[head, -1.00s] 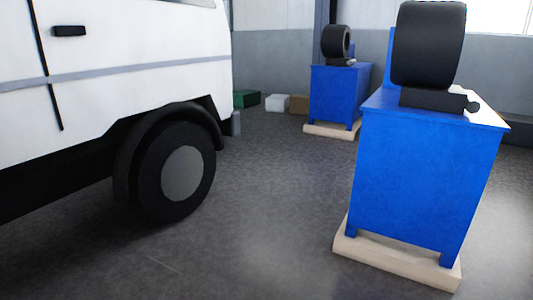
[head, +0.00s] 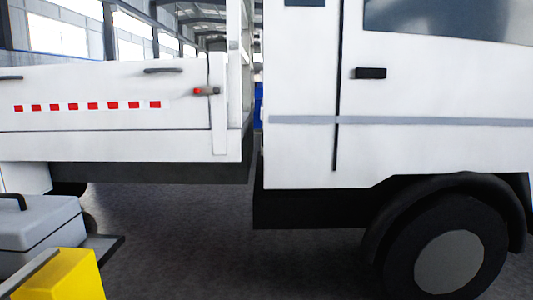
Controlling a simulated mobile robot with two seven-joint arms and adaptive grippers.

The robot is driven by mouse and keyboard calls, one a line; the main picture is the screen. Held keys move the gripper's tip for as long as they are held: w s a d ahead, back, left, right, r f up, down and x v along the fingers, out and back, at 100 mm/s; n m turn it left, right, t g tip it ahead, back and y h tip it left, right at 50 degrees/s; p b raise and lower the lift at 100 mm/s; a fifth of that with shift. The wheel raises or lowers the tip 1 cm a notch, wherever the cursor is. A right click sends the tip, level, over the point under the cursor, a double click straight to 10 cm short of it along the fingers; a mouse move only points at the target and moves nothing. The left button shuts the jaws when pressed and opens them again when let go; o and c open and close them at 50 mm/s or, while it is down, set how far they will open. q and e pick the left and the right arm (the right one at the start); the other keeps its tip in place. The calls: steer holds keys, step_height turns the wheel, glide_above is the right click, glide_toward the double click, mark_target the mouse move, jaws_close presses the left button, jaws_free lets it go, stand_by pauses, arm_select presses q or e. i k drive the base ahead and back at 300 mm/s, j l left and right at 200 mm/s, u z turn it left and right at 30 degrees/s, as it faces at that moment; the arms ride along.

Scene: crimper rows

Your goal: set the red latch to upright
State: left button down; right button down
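The truck cab (head: 300,90) with its black wheel (head: 450,250) fills the right. A grey toolbox (head: 40,235) and a yellow box (head: 62,275) stand at the lower left. Dark floor (head: 220,240) is open between them and the truck.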

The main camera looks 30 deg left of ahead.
mark_target(205, 89)
steer(key=i+j+u, duration=0.2)
steer(key=i+u, duration=0.5)
steer(key=i, duration=0.15)
